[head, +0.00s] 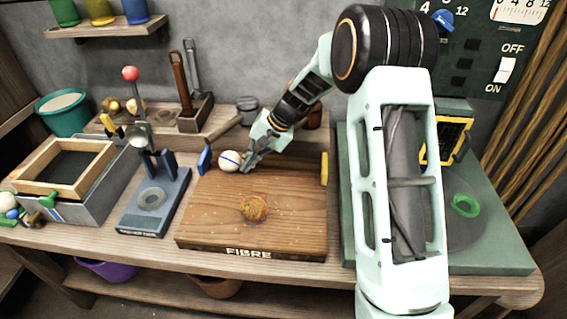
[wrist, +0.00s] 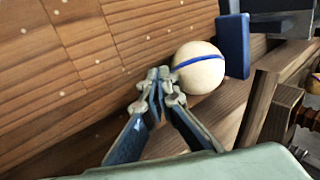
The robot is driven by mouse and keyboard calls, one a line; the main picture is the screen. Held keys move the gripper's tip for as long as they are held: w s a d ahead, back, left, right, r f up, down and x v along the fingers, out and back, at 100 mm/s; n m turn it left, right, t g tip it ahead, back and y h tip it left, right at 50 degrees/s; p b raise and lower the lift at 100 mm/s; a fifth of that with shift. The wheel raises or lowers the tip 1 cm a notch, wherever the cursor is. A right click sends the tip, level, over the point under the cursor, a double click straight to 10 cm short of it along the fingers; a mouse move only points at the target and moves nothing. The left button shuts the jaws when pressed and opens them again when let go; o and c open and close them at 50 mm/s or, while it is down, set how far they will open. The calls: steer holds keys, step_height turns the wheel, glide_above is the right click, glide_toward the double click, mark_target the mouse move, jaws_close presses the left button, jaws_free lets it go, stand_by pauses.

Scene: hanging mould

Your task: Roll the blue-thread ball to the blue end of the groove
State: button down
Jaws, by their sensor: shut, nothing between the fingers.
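The pale ball with a blue thread band (head: 230,160) rests near the back left of the wooden FIBRE board (head: 215,220), close to the upright blue end block (head: 204,160). A narrow gap shows between them in the head view. In the wrist view the ball (wrist: 200,72) sits beside the blue block (wrist: 234,46), and I cannot tell whether they touch. My gripper (head: 248,163) is shut and empty just right of the ball. Its closed fingertips (wrist: 160,76) are at the ball's side, touching or nearly so. The groove itself is hard to make out.
A yellow end block (head: 324,168) stands at the board's right. A fibrous brown disc (head: 254,208) is at the board's front middle. A blue stand with a ring (head: 152,198) is left of the board. A mallet (head: 215,132) lies behind. The board's front is otherwise clear.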

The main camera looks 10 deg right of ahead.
steer(key=shift+w+a, duration=0.25)
steer(key=shift+a, duration=0.9)
steer(key=shift+s+d+r+p, duration=0.2)
steer(key=shift+d+r, duration=0.25)
steer(key=shift+d, duration=0.3)
steer(key=shift+s+d+r+p, duration=0.15)
steer(key=shift+d+r, duration=0.25)
steer(key=shift+d, duration=0.35)
step_height(320, 180, up, 7)
steer(key=p, duration=0.4)
steer(key=shift+f, duration=0.1)
